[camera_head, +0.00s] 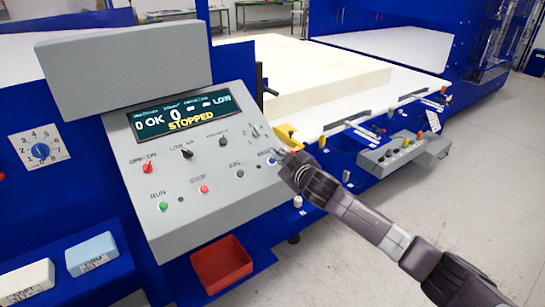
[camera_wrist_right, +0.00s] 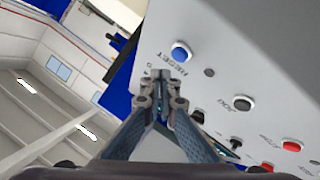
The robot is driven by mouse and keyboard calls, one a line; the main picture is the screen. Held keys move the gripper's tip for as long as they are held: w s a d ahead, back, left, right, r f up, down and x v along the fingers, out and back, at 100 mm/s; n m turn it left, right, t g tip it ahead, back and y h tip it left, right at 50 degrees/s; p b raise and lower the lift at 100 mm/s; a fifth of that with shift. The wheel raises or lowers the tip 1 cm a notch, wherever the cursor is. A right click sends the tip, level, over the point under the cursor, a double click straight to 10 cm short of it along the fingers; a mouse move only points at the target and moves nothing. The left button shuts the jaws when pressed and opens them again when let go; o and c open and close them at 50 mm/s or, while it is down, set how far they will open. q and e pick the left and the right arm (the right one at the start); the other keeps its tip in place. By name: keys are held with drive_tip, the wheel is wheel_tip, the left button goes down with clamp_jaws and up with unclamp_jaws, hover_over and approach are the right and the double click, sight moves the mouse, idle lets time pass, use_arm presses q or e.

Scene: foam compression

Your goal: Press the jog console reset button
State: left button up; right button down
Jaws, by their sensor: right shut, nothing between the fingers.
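The grey jog console (camera_head: 190,205) stands at the left centre in the head view, its display reading STOPPED. The blue reset button (camera_wrist_right: 180,53) shows in the wrist view beside its RESET label. In the head view it is at the panel's right edge (camera_head: 271,161), close to my right gripper. My right gripper (camera_head: 284,156) is shut and empty, its tips at the console's right side. In the wrist view the closed fingertips (camera_wrist_right: 160,80) appear just below and left of the blue button; contact cannot be told. My left gripper is not in view.
The dark JOG button (camera_wrist_right: 242,103) and red STOP button (camera_wrist_right: 292,146) sit on the same panel. A red bin (camera_head: 221,264) is below the console. A second control box (camera_head: 404,152) stands to the right. Grey floor lies open at the lower right.

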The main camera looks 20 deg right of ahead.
drive_tip(key=r, duration=0.1)
drive_tip(key=s+r+p, duration=0.1)
drive_tip(key=r+p, duration=0.1)
drive_tip(key=shift+s+d, duration=0.3)
drive_tip(key=shift+s, duration=0.1)
drive_tip(key=shift+f, duration=0.1)
